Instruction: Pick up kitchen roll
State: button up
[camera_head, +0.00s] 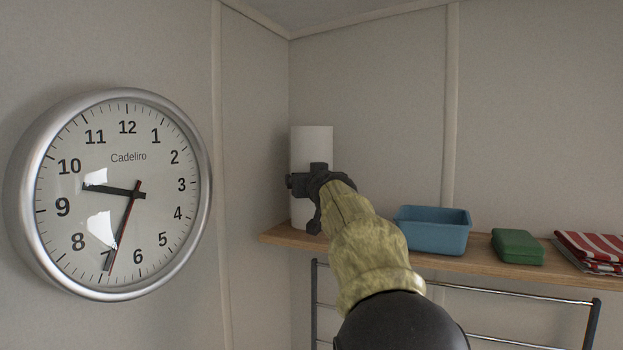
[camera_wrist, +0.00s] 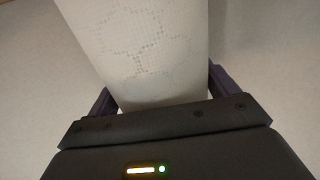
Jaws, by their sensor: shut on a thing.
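The kitchen roll (camera_head: 312,147) is a white upright cylinder at the left end of the wooden shelf, near the wall corner. My gripper (camera_head: 311,185) is at its middle to lower part, and its dark body hides some of the roll. In the wrist view the roll (camera_wrist: 150,50) fills the upper middle, with an embossed pattern on its paper. My gripper's fingers (camera_wrist: 158,102) stand on both sides of it and are shut on it. The roll's base is close to the shelf top; I cannot tell whether it touches.
The wooden shelf (camera_head: 465,262) also holds a blue tub (camera_head: 434,232), a green box (camera_head: 517,246) and a red-and-white striped cloth (camera_head: 597,248) to the right. A metal rail (camera_head: 515,293) runs below. A large round clock (camera_head: 110,195) hangs on the left wall. Space above the shelf is clear.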

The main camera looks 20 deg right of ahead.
aim_at(312, 155)
jog(key=shift+r, duration=0.1)
notch_tip(312, 155, up, 5)
jog(key=p, duration=0.3)
jog(key=shift+r, duration=2.45)
